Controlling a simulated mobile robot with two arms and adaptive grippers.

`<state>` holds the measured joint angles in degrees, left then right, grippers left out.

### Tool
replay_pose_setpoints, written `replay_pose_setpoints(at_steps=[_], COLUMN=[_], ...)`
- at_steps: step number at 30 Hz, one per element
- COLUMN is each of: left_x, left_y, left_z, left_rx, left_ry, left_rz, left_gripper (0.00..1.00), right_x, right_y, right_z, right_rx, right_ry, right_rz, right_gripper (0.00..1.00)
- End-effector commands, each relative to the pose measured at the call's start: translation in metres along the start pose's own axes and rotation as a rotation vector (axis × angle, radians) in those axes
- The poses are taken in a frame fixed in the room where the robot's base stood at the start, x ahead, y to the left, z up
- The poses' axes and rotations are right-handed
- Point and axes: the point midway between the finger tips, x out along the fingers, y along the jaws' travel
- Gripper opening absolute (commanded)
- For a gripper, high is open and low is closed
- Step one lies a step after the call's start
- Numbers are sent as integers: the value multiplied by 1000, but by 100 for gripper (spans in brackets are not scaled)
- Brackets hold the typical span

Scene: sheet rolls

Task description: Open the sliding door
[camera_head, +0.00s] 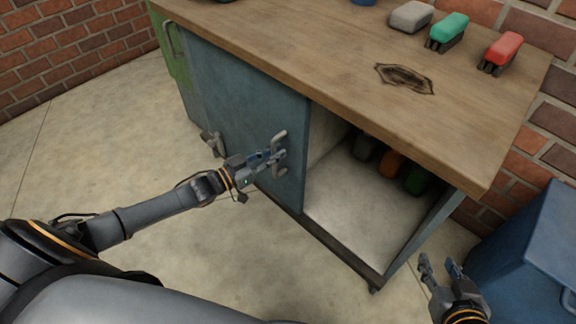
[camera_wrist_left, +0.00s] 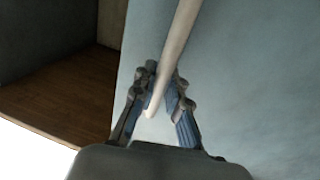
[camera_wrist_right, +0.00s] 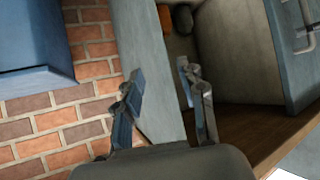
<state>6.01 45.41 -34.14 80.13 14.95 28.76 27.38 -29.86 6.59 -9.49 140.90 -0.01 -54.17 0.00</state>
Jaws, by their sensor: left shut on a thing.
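The blue-grey sliding door (camera_head: 240,105) covers the left part of the cabinet front, and the right part of the cabinet stands open. Its metal handle (camera_head: 280,137) is near the door's right edge. My left gripper (camera_head: 277,156) is shut on this handle; the left wrist view shows its fingers (camera_wrist_left: 163,92) on both sides of the pale handle bar (camera_wrist_left: 180,40). My right gripper (camera_head: 440,268) is open and empty, in front of the cabinet's right end.
Inside the opening are several bottle-like items (camera_head: 390,163) at the back. A blue bin (camera_head: 530,245) stands right, close to my right gripper. Brick walls enclose the corner; the floor at left is clear.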

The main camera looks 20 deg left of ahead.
Motion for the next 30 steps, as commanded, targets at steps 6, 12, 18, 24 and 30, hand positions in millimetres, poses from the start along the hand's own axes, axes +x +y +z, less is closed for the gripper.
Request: replay_pose_setpoints(at_steps=[6, 12, 18, 24, 30], left_x=[-8, -11, -12, -12, -12], left_y=[-32, -47, -51, -51, -51], left_z=[6, 5, 4, 4, 3], left_rx=[3, 2, 1, 0, 0], left_ry=[-11, -10, -10, -10, -9], left_rz=[-3, -3, -2, -2, -3], left_gripper=[0, 0, 0, 0, 31], right_x=[4, 0, -3, -3, -3], right_y=[-7, -10, -11, -11, -11], right_z=[-47, -72, -80, -81, -81], right_rx=[-1, 0, 1, 1, 1], right_ry=[249, 378, 421, 423, 422], right_rz=[-16, -23, -25, -25, -25], right_gripper=[40, 40, 40, 40, 40])
